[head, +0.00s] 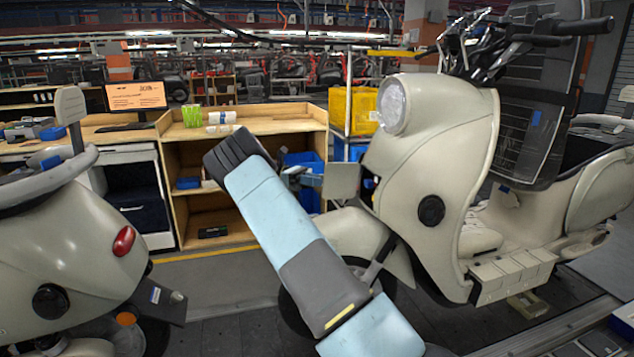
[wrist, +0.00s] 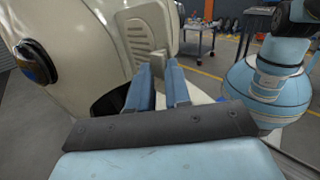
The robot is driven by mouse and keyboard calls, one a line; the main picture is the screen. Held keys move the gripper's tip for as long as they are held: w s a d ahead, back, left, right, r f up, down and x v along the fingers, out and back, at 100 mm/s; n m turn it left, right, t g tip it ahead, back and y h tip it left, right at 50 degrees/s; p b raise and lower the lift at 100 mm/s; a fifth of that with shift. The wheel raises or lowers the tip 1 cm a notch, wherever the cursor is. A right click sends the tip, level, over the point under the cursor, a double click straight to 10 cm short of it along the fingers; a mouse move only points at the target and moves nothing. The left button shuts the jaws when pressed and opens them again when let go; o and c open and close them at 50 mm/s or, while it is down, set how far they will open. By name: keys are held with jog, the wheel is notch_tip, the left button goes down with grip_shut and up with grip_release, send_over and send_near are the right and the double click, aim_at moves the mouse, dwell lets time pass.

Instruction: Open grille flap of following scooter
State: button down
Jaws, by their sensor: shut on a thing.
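The following scooter (head: 440,160), cream with a round headlight, stands at the right of the head view. Its grille flap (head: 341,180) is a small pale panel standing out from the front, with a dark gap between it and the body. In the wrist view the ribbed flap (wrist: 148,32) carries a small grey tab (wrist: 158,62). My gripper (head: 314,180) reaches the flap from the left. In the wrist view its blue fingers (wrist: 159,82) are shut on the tab. The exact contact is partly hidden by the fingers.
Another cream scooter (head: 65,255) with a red tail light stands close at the left. A wooden workbench (head: 255,125) with shelves is behind my arm. The front fender (head: 345,232) sits just below the flap. Blue and yellow bins (head: 362,108) stand behind.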

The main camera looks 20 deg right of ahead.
jog(key=shift+s+d+f, duration=0.1)
jog(key=shift+s+d, duration=0.05)
jog(key=shift+d, duration=0.7)
jog(key=c, duration=1.3)
grip_release()
jog(key=shift+d, duration=0.25)
jog(key=o, duration=0.3)
jog(key=shift+s+a, duration=0.2)
jog(key=shift+a, duration=0.1)
jog(key=shift+w, duration=0.1)
jog(key=v, duration=0.8)
